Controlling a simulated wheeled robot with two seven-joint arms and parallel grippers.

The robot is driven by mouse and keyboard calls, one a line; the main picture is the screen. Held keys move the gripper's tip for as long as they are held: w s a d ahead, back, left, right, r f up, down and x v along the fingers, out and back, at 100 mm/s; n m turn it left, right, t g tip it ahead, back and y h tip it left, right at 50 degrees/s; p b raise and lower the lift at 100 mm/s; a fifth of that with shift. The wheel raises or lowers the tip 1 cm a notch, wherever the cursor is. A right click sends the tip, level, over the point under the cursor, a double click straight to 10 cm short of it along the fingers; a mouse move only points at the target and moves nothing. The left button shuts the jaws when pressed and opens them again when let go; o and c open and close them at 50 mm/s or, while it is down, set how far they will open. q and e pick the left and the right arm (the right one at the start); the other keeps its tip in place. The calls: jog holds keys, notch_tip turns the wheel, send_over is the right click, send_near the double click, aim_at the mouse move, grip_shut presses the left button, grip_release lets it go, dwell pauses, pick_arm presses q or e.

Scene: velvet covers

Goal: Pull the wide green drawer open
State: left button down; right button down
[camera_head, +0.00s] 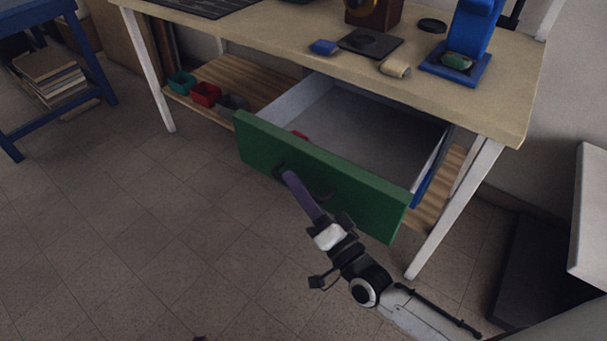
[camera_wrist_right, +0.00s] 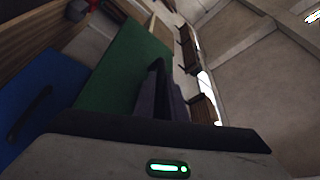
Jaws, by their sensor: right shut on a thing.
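The wide green drawer (camera_head: 345,190) hangs under the table and stands well open, its pale grey inside showing. A small red thing lies inside near its front panel. The green front also shows in the right wrist view (camera_wrist_right: 125,70). My right gripper (camera_head: 284,172) is at the drawer's front, shut on its dark handle (camera_head: 278,168). In the right wrist view the gripper's fingers (camera_wrist_right: 160,88) lie against the green front, and the grip itself is hidden. My left gripper is not in view.
The tabletop (camera_head: 290,25) holds a blue stand (camera_head: 470,40), a dark plate (camera_head: 370,43) and small blocks. A slatted shelf (camera_head: 240,75) below carries small bins (camera_head: 205,94). A white table leg (camera_head: 455,210) stands right of the drawer. Floor in front is clear.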

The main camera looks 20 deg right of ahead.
jog(key=c, duration=2.1)
grip_release()
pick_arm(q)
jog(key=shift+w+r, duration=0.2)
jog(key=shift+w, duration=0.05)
pick_arm(e)
jog(key=shift+s+d+f, duration=0.15)
jog(key=shift+s, duration=0.15)
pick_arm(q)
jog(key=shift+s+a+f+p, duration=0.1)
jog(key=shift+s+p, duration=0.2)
pick_arm(e)
jog(key=v, duration=0.9)
jog(key=shift+s+d, duration=0.15)
jog(key=shift+s, duration=0.15)
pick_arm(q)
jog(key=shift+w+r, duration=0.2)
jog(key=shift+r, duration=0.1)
